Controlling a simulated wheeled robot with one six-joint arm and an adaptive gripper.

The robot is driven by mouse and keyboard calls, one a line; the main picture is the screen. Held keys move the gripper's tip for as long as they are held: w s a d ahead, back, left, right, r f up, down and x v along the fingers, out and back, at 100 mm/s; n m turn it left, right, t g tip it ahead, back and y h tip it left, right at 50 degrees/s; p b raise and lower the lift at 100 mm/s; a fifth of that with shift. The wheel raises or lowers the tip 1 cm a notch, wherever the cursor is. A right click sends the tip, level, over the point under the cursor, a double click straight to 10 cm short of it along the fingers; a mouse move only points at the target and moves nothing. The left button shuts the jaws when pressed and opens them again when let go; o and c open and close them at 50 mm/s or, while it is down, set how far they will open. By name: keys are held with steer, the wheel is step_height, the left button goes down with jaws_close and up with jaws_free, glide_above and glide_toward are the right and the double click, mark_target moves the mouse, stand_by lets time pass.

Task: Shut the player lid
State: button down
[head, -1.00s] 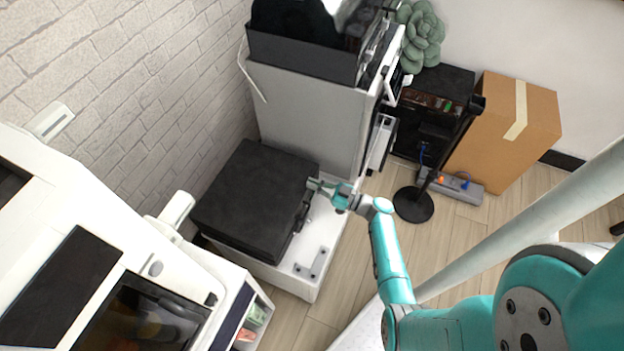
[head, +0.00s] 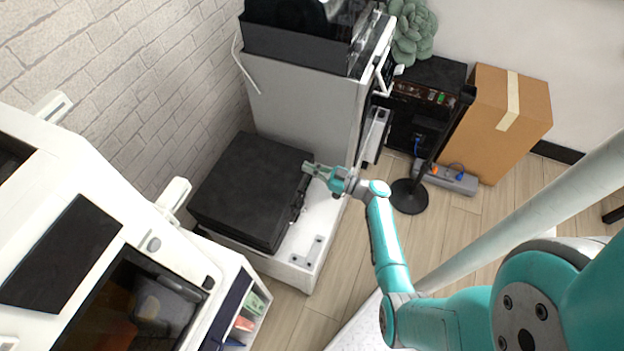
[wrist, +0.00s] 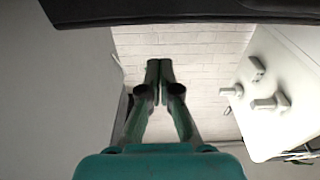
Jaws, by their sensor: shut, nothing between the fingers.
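The player is a black box with a flat black lid (head: 250,185), lying on a white cabinet (head: 318,245) in the head view. The lid looks down or nearly down; I cannot tell whether a gap remains under its front edge. My gripper (head: 307,167) is shut and empty, at the lid's right far corner. In the head view it looks beside or touching that edge. In the wrist view the shut fingers (wrist: 160,62) point at a white brick wall, and a dark edge (wrist: 180,12) crosses the top, apart from the fingertips in the picture.
A grey-sided machine (head: 305,115) stands right behind the player. A white machine (head: 130,240) stands at the left front. A black stand (head: 408,195), a power strip (head: 450,178) and a cardboard box (head: 505,120) are at the right. Wood floor lies free between.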

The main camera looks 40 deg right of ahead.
steer(key=f+v, duration=0.2)
steer(key=v, duration=0.7)
steer(key=shift+s, duration=0.15)
